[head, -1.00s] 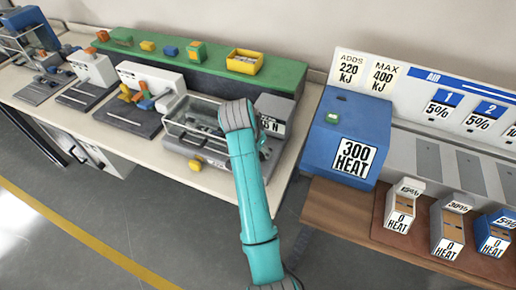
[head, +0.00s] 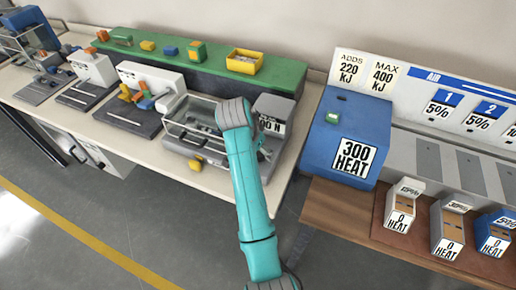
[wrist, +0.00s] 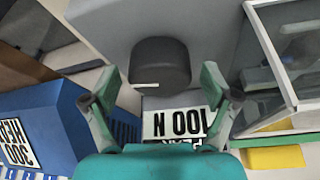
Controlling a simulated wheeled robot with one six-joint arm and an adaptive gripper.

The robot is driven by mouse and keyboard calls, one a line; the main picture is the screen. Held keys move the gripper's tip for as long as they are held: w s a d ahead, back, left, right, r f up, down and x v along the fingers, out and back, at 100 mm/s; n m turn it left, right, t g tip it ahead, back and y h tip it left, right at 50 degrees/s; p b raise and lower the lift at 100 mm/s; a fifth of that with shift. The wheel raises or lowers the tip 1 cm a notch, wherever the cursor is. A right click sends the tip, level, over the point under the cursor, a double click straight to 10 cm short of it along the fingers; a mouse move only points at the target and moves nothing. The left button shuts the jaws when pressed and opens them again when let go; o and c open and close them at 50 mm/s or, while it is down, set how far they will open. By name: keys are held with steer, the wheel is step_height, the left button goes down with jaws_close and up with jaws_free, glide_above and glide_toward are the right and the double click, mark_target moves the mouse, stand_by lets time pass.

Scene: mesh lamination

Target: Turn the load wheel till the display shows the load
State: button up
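The load wheel (wrist: 160,62) is a dark grey round knob on a grey housing, seen in the wrist view. My gripper (wrist: 160,76) is open, with one finger on each side of the wheel and visible gaps between. The display (wrist: 178,124) sits just below the wheel in this view and reads 100 N, upside down. In the head view the display (head: 272,126) is partly covered by my arm, and only its last characters, 00 N, show.
A clear-walled box (head: 200,120) with a yellow knob (head: 196,163) stands beside the display housing. A blue box (head: 325,150) marked 300 HEAT is on the brown bench to the right. Several other devices line the table at left. A green shelf (head: 285,72) runs behind.

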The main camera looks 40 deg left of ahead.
steer(key=shift+v, duration=3.8)
